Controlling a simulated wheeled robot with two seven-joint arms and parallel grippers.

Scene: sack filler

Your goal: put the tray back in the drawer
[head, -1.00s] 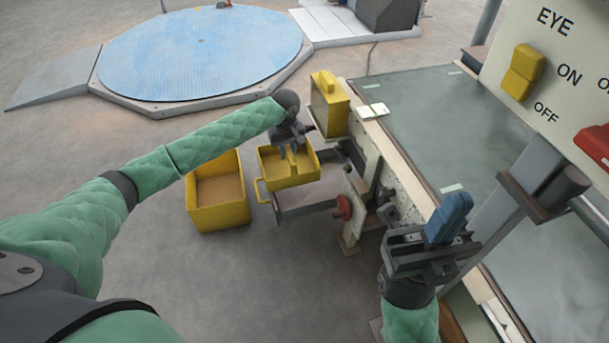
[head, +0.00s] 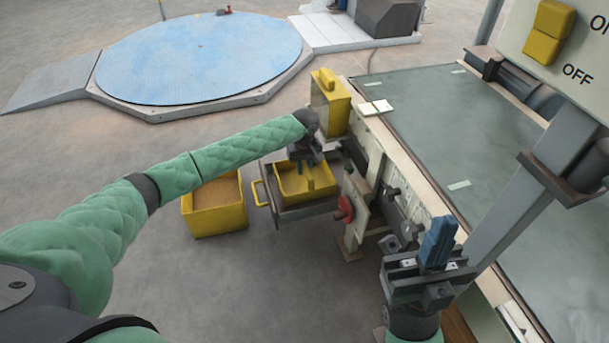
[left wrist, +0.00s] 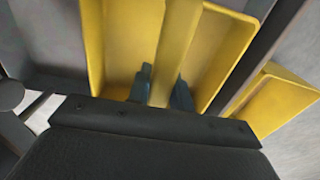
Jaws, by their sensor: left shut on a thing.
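The yellow tray (head: 318,178) has a bar across its middle. My left gripper (head: 304,168) is shut on that bar from above; the left wrist view shows the bar between its fingers (left wrist: 162,92). The grey drawer (head: 298,213) is pulled out of the machine's side, with a yellow loop handle (head: 259,193) at its outer end. The tray sits within the drawer's outline, its lower part hidden by the drawer wall. I cannot tell whether it rests on the drawer floor. My right gripper (head: 438,243) is empty, its blue fingers together, near the bench edge.
A yellow bin (head: 216,222) with brown contents stands on the floor left of the drawer. A yellow box (head: 330,104) stands behind it. A red knob (head: 345,209) is close to the drawer's right side. The bench (head: 440,140) fills the right.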

